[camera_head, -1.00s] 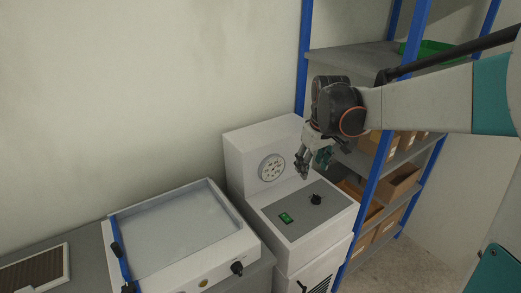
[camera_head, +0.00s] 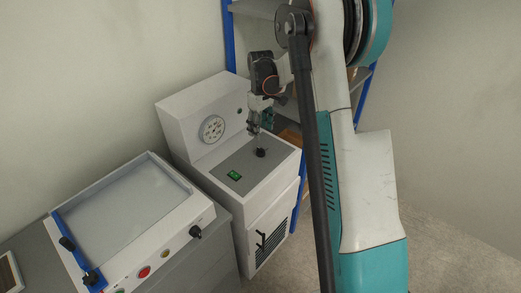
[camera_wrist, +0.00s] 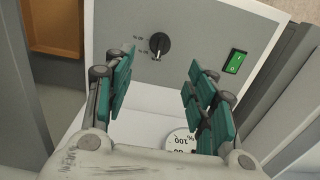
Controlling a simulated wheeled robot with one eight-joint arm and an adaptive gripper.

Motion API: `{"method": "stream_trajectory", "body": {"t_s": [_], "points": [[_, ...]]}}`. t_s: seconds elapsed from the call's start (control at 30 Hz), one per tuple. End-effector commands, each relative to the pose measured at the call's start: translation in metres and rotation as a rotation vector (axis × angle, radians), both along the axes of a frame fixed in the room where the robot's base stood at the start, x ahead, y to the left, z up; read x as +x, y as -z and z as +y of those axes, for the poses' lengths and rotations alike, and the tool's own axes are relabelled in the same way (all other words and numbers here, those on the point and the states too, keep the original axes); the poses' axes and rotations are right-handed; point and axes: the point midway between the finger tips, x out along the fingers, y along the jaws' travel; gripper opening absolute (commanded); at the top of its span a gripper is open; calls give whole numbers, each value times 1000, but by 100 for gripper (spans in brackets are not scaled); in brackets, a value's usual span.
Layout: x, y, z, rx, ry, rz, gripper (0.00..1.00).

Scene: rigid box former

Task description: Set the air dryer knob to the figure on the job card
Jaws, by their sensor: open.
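The air dryer is a white cabinet (camera_head: 255,195) with a grey top panel. A black knob (camera_head: 261,152) stands on that panel. In the wrist view the knob (camera_wrist: 159,43) shows a pale pointer line toward the picture's bottom, with small printed marks to its left that are too small to read surely. My gripper (camera_head: 254,130) is above and close to the knob. In the wrist view its green-padded fingers (camera_wrist: 160,75) are spread wide and empty, the knob beyond the gap between them. I cannot make out a job card.
A green rocker switch (camera_head: 234,175) sits on the same panel. A round white dial (camera_head: 212,129) is on the raised back part. A white tray-topped machine (camera_head: 130,225) with buttons stands to the left. Blue-posted shelving (camera_head: 229,40) is behind.

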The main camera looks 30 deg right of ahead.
Motion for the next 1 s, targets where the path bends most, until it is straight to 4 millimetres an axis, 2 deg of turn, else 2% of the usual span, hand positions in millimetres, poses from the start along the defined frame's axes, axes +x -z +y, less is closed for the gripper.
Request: {"method": "stream_trajectory", "body": {"t_s": [0.03, 0.2, 0.5, 0.7, 1.0], "points": [[0, 13, 0, 0, 0, 0, 51], [0, 48, 0, 0, 0, -1, 51], [0, 96, 0, -1, 0, -1, 51], [0, 108, 0, -1, 0, -1, 51], [0, 110, 0, -1, 0, -1, 51]]}}
